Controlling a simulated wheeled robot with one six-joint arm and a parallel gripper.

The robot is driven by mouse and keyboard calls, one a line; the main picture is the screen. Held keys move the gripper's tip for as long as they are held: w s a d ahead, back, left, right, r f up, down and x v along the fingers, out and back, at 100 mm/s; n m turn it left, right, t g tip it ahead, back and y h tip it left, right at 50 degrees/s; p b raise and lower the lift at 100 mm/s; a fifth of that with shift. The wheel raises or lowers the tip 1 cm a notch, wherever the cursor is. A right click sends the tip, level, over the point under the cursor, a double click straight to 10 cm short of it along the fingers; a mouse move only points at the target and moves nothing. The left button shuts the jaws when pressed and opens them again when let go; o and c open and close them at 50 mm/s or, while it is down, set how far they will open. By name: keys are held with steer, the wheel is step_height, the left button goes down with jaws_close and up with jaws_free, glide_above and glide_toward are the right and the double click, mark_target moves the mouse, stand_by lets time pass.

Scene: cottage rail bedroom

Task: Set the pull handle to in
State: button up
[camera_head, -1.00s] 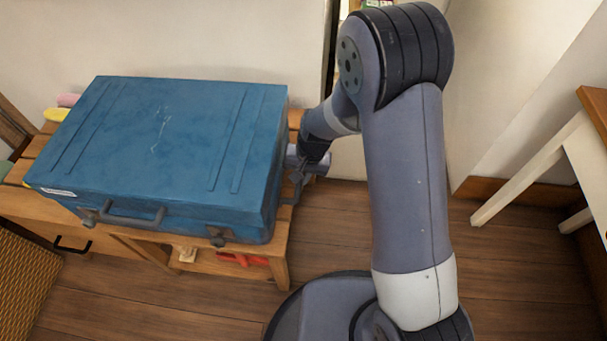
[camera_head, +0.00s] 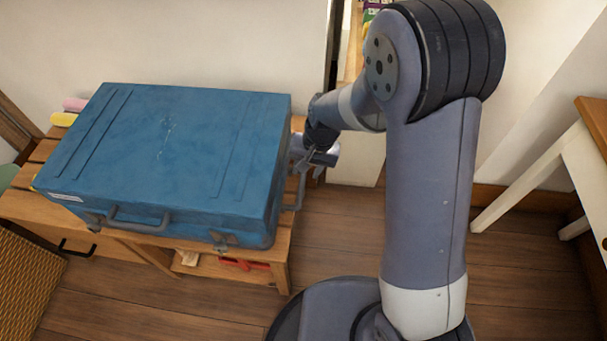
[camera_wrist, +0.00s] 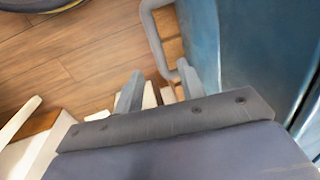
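A blue case (camera_head: 165,150) lies flat on a slatted wooden bench. A grey bar handle (camera_head: 298,193) sticks out from its right side, and another grey handle (camera_head: 137,222) is on its front. The side handle also shows in the wrist view (camera_wrist: 152,35), standing out from the blue wall of the case (camera_wrist: 230,60). My gripper (camera_head: 307,163) is beside the right side of the case, near the side handle. In the wrist view my gripper (camera_wrist: 158,76) has its two fingers apart. The handle's near end is close to the right finger; I cannot tell if they touch.
The wooden bench (camera_head: 60,215) has a shelf holding a red thing (camera_head: 245,264). A white wall stands behind the case. A white-legged table (camera_head: 570,150) is at the right. Bare wooden floor (camera_head: 335,240) lies between the bench and my base.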

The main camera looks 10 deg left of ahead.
mark_target(302, 186)
steer(key=shift+d+r, duration=0.2)
steer(key=shift+r, duration=0.7)
steer(key=shift+d+r, duration=0.15)
steer(key=shift+r, duration=0.7)
steer(key=f, duration=0.3)
steer(key=a+f+b, duration=0.1)
steer(key=f, duration=0.3)
steer(key=a+f+b, duration=0.1)
steer(key=f, duration=0.3)
steer(key=shift+d+r, duration=0.2)
steer(key=shift+d, duration=0.5)
steer(key=shift+r, duration=0.1)
